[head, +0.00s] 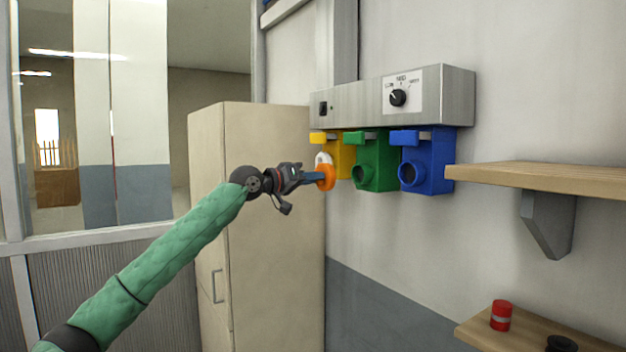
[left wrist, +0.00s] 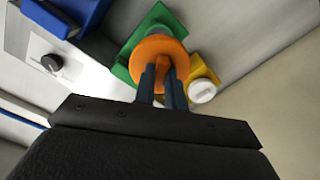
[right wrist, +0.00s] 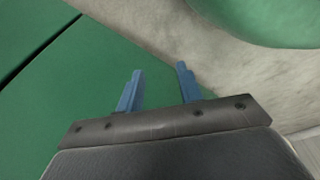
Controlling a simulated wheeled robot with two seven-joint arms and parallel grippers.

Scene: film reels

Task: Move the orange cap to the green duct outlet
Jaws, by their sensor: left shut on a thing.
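The orange cap (head: 327,178) is a round disc held between the blue fingers of my left gripper (head: 318,178). In the left wrist view the cap (left wrist: 159,50) sits at the fingertips of the left gripper (left wrist: 163,80), in front of the green duct outlet (left wrist: 163,17). In the head view the green outlet (head: 375,165) is to the right of the cap, with its round mouth showing. Whether the cap touches the green outlet cannot be told. My right gripper (right wrist: 158,85) is open and empty, seen only in the right wrist view.
The yellow duct outlet (head: 345,160) carries a white cap (head: 323,158); the blue outlet (head: 428,165) has an open mouth. A metal panel with a dial (head: 398,98) is above. A wooden shelf (head: 540,178) is at right, a beige cabinet (head: 270,210) behind the left arm.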

